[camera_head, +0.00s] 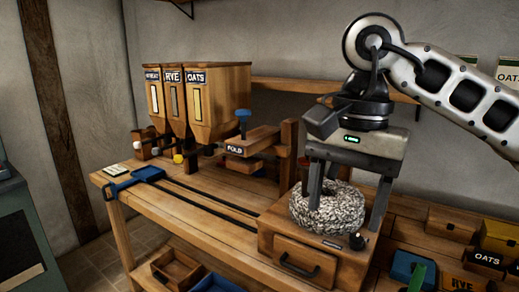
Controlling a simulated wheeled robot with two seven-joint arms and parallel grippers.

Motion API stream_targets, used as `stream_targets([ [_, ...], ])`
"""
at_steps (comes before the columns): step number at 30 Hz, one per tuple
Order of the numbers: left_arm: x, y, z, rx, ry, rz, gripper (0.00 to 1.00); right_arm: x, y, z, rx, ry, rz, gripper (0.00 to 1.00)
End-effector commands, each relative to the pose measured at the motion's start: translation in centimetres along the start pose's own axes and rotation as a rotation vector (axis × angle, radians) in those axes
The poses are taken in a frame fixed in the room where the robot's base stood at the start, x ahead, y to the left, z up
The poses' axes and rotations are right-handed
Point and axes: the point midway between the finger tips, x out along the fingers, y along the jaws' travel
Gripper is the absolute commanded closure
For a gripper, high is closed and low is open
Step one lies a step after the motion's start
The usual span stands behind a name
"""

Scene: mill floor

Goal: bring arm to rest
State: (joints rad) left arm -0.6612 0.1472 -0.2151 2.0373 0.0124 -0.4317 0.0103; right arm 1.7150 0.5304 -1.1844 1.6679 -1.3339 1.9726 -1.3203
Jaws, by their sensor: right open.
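My right arm comes in from the upper right. Its right gripper (345,214) points down over the round, speckled grey millstone (328,204). The stone sits on a wooden box with a drawer (300,262) on the bench. My left gripper is not in view.
Yellow boxes (500,238) stand lower right. Trays (177,268) lie below the bench's front. Wall shelf (300,84) runs behind.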

Motion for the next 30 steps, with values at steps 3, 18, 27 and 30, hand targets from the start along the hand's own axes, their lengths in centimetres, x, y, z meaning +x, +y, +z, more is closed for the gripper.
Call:
stream_targets([
  [3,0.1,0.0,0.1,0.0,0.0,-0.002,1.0,2.4,-1.6,2.2,0.007,-0.143,-0.046,0.35],
  [18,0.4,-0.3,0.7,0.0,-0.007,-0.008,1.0,6.5,-8.0,14.3,0.329,-1.121,-0.218,0.35],
  [27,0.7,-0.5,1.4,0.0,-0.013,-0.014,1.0,5.2,-11.2,10.8,1.074,-2.228,-0.046,0.35],
  [30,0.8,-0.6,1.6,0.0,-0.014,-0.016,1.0,8.3,-10.8,6.2,1.388,-2.572,0.099,0.35],
])
